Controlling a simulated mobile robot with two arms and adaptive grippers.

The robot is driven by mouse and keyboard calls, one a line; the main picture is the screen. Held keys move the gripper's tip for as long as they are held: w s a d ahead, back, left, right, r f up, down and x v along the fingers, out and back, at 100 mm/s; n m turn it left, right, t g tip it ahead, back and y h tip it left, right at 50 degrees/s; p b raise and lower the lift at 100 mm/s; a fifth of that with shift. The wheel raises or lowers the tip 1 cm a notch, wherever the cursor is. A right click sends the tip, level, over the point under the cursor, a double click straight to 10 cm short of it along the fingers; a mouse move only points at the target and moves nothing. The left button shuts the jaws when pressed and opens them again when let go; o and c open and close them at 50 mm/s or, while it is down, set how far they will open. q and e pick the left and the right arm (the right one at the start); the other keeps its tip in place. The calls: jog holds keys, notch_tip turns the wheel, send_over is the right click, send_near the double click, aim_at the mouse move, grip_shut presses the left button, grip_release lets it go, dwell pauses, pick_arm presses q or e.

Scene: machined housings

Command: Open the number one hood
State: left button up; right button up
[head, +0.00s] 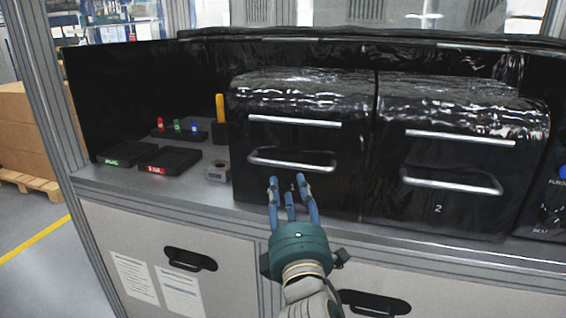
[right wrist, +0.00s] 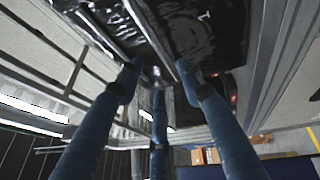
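The number one hood (head: 300,137) is the left one of two black, glossy hoods and looks closed. Its silver handle (head: 292,163) runs across the lower front, below a thin silver strip. My right gripper (head: 290,185) has its blue fingers spread open just below this handle, pointing at the hood. I cannot tell whether a fingertip touches the handle. The fingers partly cover the label below the handle. In the right wrist view the gripper (right wrist: 158,75) is open with nothing between its fingers, and the dark hood front (right wrist: 220,45) is beyond. My left gripper is not in view.
Hood number two (head: 450,150) stands directly to the right, with its own handle (head: 450,181). On the bench at left are black trays (head: 170,160) with green and red labels, small coloured pieces (head: 178,126) and a grey block (head: 217,172). Cabinet drawers (head: 185,250) lie below.

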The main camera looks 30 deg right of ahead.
aim_at(283, 164)
jog(key=p+x, duration=0.2)
jog(key=x, duration=0.8)
jog(key=shift+w+d, duration=0.1)
jog(key=shift+w, duration=0.15)
grip_shut()
